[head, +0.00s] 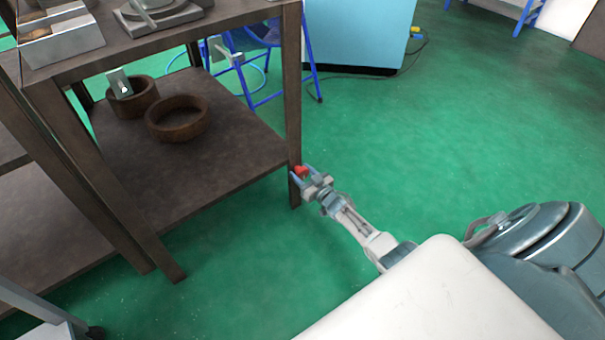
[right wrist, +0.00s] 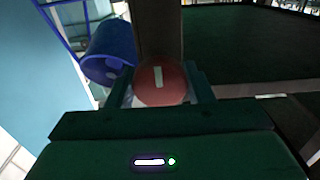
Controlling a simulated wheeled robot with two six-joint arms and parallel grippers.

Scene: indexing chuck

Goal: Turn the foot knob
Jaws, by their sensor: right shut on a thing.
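The foot knob is a small red round knob (head: 301,171) on the lower part of the table's near right leg in the head view. In the right wrist view it is a red disc (right wrist: 161,88) with a pale bar mark standing roughly upright, slightly tilted. My right gripper (head: 302,174) is at the knob, with one finger on each side, shut on it. Its fingers also show in the right wrist view (right wrist: 160,90), left and right of the disc. My left gripper is not in view.
The dark table leg (head: 292,100) stands directly behind the knob. A blue chair (head: 262,60) and a light-blue cabinet (head: 360,35) stand behind. Green floor (head: 450,130) is open to the right.

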